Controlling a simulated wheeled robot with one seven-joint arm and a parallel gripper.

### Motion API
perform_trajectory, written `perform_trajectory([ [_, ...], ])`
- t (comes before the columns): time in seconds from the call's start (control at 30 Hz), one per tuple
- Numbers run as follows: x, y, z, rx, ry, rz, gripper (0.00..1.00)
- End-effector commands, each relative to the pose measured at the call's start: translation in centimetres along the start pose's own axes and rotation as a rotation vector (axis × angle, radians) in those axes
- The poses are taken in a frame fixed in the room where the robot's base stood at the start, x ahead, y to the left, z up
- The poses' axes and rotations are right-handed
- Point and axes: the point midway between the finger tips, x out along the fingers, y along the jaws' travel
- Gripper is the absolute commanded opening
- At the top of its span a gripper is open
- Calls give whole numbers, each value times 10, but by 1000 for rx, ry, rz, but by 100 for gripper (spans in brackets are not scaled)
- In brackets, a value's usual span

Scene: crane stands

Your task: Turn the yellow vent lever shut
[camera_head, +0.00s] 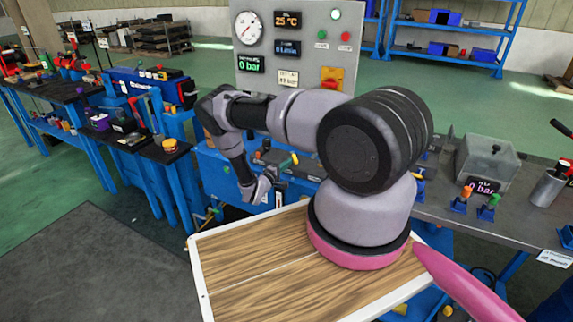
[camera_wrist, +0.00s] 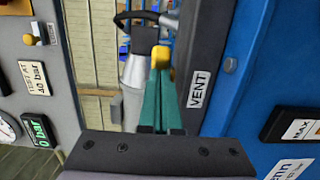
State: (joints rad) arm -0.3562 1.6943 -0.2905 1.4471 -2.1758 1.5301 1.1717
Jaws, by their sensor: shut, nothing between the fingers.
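The yellow vent lever (camera_wrist: 161,56) shows as a small yellow piece just beyond my fingertips in the wrist view, beside the white VENT label (camera_wrist: 199,88). My gripper (camera_wrist: 160,74) has its teal fingers shut together, with nothing held. The fingertips overlap the lever's near part in this view, so I cannot tell whether they touch it. The lever's pivot is hidden.
The grey gauge panel (camera_head: 310,20) stands behind my arm. A wooden board with a white rim (camera_head: 250,275) lies below. A clear-lidded box (camera_head: 487,160) stands on the bench at the right. In the wrist view a blue housing (camera_wrist: 262,60) is close on the right.

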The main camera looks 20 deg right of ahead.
Motion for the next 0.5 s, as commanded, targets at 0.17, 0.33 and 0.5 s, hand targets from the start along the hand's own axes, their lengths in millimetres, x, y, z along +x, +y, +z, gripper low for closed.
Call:
perform_trajectory([
  [0.17,3,0,6,-1,-1,1,0],
  [0.33,10,0,17,-2,-1,2,0],
  [0.5,18,0,28,-2,-2,2,0],
])
